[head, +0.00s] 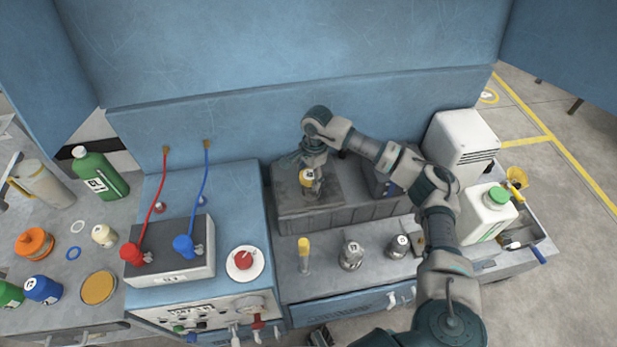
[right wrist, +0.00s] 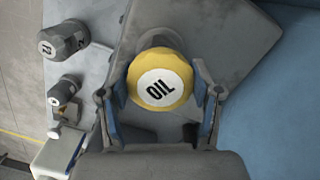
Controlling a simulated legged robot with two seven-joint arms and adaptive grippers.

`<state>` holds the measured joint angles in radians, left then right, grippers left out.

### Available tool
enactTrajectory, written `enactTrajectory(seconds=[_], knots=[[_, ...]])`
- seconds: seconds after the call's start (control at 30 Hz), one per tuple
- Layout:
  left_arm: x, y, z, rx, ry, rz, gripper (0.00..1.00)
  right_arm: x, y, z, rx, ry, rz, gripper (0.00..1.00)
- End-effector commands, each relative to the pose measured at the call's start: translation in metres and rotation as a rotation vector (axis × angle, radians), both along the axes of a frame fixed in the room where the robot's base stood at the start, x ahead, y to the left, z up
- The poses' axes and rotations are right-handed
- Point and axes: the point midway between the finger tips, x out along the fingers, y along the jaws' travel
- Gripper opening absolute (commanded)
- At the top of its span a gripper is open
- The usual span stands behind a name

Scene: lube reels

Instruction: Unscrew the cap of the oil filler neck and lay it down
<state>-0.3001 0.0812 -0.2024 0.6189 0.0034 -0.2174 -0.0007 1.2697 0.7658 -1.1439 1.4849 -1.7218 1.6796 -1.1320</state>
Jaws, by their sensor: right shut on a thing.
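The yellow cap (right wrist: 159,86) with a white disc marked OIL sits between the fingers of my right gripper (right wrist: 160,98) in the right wrist view. The gripper is shut on the cap. In the head view the cap (head: 307,178) shows under my right gripper (head: 312,172), on top of the grey block (head: 290,208). The filler neck below the cap is mostly hidden, so I cannot tell if the cap still touches it. My left gripper is not clearly seen.
Two grey numbered containers (head: 351,255) (head: 399,246) and a yellow-topped tube (head: 303,255) stand on the front ledge. A white jug with a green cap (head: 488,212) is at right. A box with red and blue plugs (head: 170,262) is at left. Some bare ledge lies between.

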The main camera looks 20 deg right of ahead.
Motion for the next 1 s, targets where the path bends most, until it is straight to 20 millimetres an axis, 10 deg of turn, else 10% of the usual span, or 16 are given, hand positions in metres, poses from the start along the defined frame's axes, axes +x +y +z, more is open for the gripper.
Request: enactTrajectory(seconds=[1.0], knots=[[-0.007, 0.0, -0.018, 0.0, 0.01, 0.0, 0.4, -0.003, -0.001, 0.002, 0.001, 0.008, 0.442, 0.24]])
